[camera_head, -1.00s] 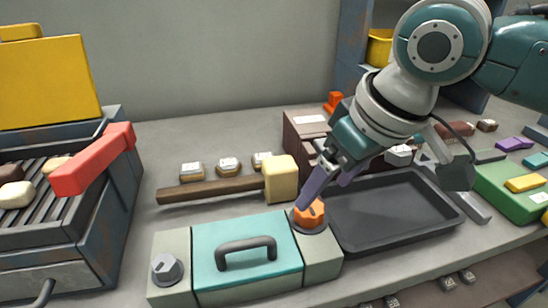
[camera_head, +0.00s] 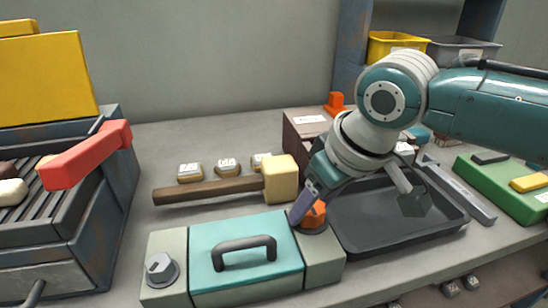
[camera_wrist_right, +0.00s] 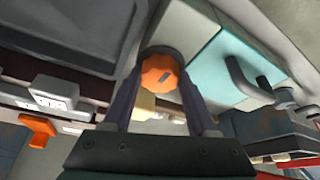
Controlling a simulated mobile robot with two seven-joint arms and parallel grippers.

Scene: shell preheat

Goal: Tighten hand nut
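The hand nut (camera_head: 316,214) is an orange lobed knob on the right grey end of the teal-lidded box (camera_head: 245,232). My right gripper (camera_head: 298,214) is down at the nut, with a purple-grey finger in front of its left side. In the right wrist view, the nut (camera_wrist_right: 159,73) sits between my right gripper's two fingertips (camera_wrist_right: 160,76), one on each side. The fingers stand apart, close to the nut's sides. I cannot tell whether they press on it. The nut's far side is hidden. My left gripper is not in view.
A grey knob (camera_head: 161,268) sits on the box's left end. A wooden mallet (camera_head: 215,189) lies behind the box. A dark tray (camera_head: 385,246) is at the right under my arm. A grill with a red handle (camera_head: 88,154) stands at the left.

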